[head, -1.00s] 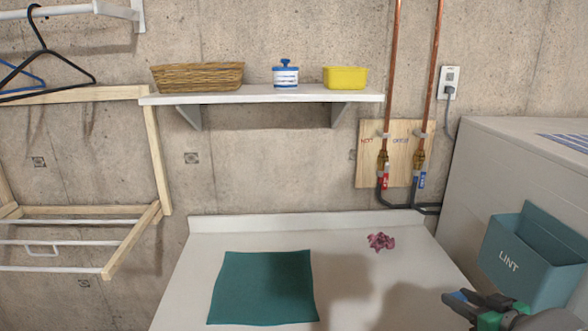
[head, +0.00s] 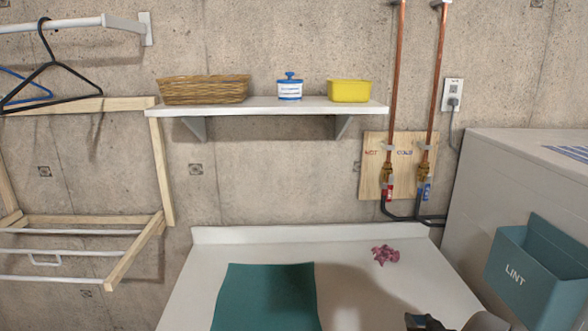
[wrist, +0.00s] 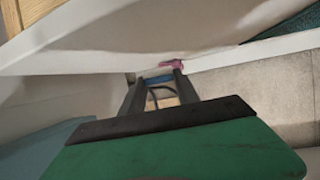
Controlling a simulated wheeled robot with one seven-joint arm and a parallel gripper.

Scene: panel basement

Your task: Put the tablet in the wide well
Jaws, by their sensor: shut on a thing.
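My gripper (wrist: 157,85) shows in the wrist view with its two dark fingers shut on a small blue piece, which I take to be the tablet (wrist: 158,79). Its shape is mostly hidden by the fingers. In the head view only a dark part of my gripper (head: 425,322) shows at the bottom edge, right of the teal mat, and the tablet is not visible there. I cannot make out the wide well in either view.
A white worktop (head: 350,262) holds a teal mat (head: 265,298) and a crumpled pink cloth (head: 385,255). A teal LINT bin (head: 520,275) hangs on the pale cabinet (head: 490,190) at right. A wall shelf (head: 270,107) holds a basket, a jar and a yellow tub.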

